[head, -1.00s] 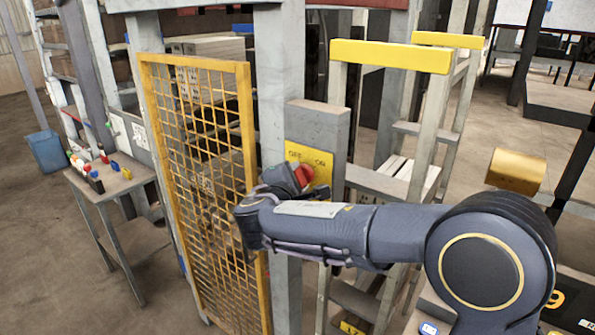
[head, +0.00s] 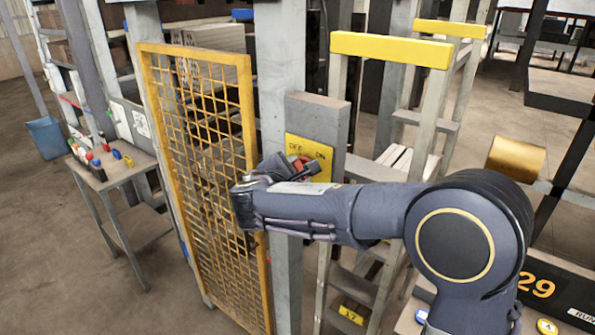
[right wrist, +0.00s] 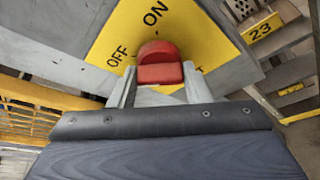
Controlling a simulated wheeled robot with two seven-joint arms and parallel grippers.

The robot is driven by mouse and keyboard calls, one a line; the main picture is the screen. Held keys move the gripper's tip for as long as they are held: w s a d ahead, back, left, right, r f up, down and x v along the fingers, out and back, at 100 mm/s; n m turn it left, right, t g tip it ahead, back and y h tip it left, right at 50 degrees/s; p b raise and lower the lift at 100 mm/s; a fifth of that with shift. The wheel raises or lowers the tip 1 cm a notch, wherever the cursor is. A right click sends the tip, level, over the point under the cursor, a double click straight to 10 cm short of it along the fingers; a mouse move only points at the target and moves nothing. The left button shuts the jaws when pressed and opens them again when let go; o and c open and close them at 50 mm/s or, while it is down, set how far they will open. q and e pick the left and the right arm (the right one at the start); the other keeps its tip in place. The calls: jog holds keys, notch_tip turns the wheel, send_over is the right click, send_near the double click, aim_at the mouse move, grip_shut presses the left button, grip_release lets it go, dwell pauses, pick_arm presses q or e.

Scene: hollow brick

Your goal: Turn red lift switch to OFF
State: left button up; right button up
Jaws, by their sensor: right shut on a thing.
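The red lift switch (head: 303,164) is a knob on a yellow plate (head: 322,152) marked OFF on the left and ON on the right. The plate is on a grey box (head: 322,113). In the right wrist view the red switch (right wrist: 158,62) sits between my two fingers, below the words OFF and ON. My right gripper (right wrist: 158,88) is shut on it; in the head view the gripper (head: 282,168) partly hides the switch. Which mark the knob points at is hard to tell. My left gripper is not in view.
A yellow mesh gate (head: 205,150) stands just left of the switch. A ladder with a yellow top (head: 390,50) stands close on the right. A small table (head: 115,175) with coloured items and a blue bin (head: 46,137) are at far left, with open floor around them.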

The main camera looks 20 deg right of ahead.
jog(key=o, duration=1)
jog(key=b+v, duration=0.2)
jog(key=v, duration=0.6)
